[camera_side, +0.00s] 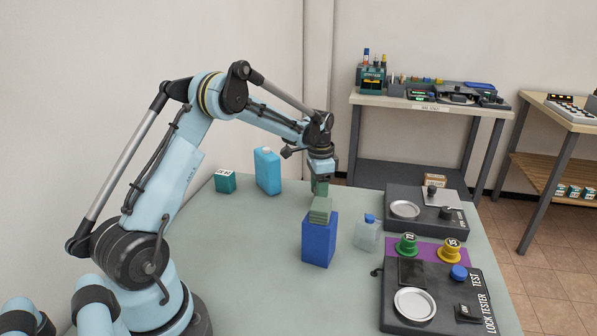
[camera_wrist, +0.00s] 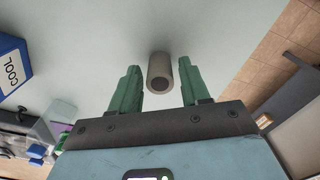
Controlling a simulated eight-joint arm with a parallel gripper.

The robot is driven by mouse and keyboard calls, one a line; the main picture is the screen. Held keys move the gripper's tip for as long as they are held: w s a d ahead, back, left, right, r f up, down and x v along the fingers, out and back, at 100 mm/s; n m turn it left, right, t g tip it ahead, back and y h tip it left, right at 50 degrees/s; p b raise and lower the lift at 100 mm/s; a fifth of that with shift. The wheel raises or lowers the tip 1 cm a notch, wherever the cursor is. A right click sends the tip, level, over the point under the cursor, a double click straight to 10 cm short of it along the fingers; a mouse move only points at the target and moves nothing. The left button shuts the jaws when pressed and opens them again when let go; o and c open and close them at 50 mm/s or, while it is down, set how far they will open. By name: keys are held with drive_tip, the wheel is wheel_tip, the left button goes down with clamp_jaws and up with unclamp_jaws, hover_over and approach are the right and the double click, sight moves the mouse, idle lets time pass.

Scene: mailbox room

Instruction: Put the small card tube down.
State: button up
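The small card tube (camera_wrist: 161,66) is grey-brown, with a dark round hole in the end facing the wrist camera. It appears to stand upright on the pale table. My gripper (camera_wrist: 159,64) has its two green fingers on either side of the tube, with a narrow gap on each side, so it is open around it. In the side view my gripper (camera_side: 320,187) points down over the table, behind the blue box. The tube cannot be made out there.
A light-blue jug (camera_side: 267,171) and a teal box (camera_side: 225,181) are at the left. The lock tester (camera_side: 445,290) and a scale-like device (camera_side: 427,212) fill the right side.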

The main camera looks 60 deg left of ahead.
drive_tip(key=shift+o, duration=0.4)
drive_tip(key=shift+r, duration=0.1)
wheel_tip(320, 180, up, 12)
idle(0.4)
drive_tip(key=shift+f, duration=5.05)
drive_tip(key=shift+f, duration=0.1)
